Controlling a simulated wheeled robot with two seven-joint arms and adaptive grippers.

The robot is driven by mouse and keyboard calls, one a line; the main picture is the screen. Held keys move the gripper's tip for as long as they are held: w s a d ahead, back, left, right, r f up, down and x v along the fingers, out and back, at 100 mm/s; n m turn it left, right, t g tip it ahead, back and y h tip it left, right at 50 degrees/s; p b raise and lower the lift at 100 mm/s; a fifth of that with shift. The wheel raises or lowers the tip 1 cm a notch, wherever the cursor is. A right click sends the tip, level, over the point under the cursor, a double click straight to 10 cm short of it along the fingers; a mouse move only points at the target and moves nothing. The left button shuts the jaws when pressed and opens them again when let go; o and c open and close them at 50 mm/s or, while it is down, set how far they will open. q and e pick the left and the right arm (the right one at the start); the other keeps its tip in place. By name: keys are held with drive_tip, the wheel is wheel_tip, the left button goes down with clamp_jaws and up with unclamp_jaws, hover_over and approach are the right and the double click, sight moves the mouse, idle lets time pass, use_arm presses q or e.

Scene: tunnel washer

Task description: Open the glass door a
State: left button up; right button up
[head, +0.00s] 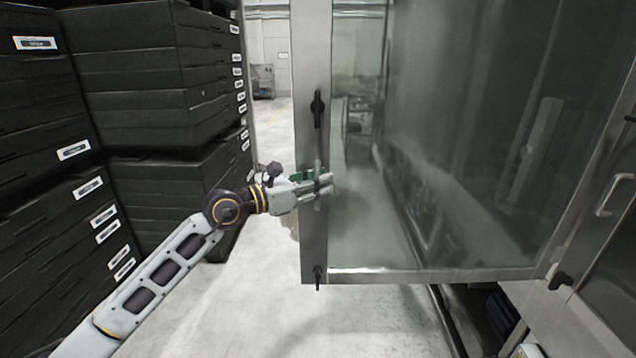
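The glass door (450,140) fills the right half of the head view. It is a large, see-through pane in a metal frame and stands swung out at an angle, with its lower right corner near the machine. A thin vertical handle (318,164) sits on the wide metal upright (312,245) at the door's left edge. My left gripper (320,187) is at this handle, with its fingers close together around it, and looks shut on it. The fingers hide the middle of the handle. My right gripper is out of view.
Stacks of black crates (150,75) with white labels stand close on the left, beside my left arm. Black latches (317,108) sit on the door upright. Another panel with a metal handle (614,195) is at the far right. Pale floor (265,300) is clear between crates and door.

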use_arm(q)
drive_tip(key=shift+o, duration=0.2)
drive_tip(key=shift+r, duration=0.65)
drive_tip(key=shift+w, duration=0.1)
drive_tip(key=shift+s+a+f, duration=0.1)
drive_tip(key=shift+s+a, duration=0.1)
drive_tip(key=shift+a, duration=0.25)
drive_tip(key=f+v, duration=0.1)
drive_tip(key=v, duration=1)
drive_tip(key=shift+s+d, duration=0.1)
